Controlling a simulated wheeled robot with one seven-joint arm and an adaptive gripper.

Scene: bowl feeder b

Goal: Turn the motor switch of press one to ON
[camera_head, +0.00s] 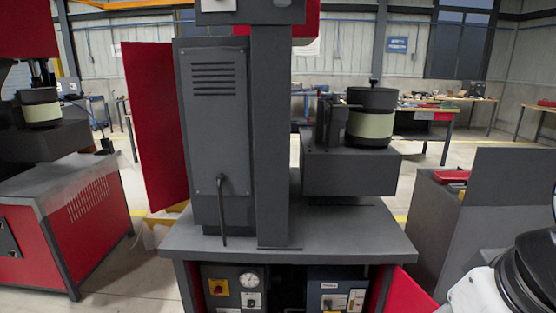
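A dark grey and red press (213,130) stands in the middle of the head view. In its open base is a grey control panel (235,303), partly cut off by the bottom edge. The panel carries a yellow square with a red rotary switch (217,287), a round white gauge (249,280) and a small switch with a pale plate (251,299). Their labels and positions are too small to read, so I cannot tell which is the motor switch. Part of my white and black arm shows at the lower right, apart from the press. My gripper is not visible.
A blue-grey box (335,288) with pale labels sits right of the panel. A red door (404,292) stands open at the base's right. Another red press (75,235) is at the left. A grey cabinet (470,215) stands at the right. Workbenches line the back.

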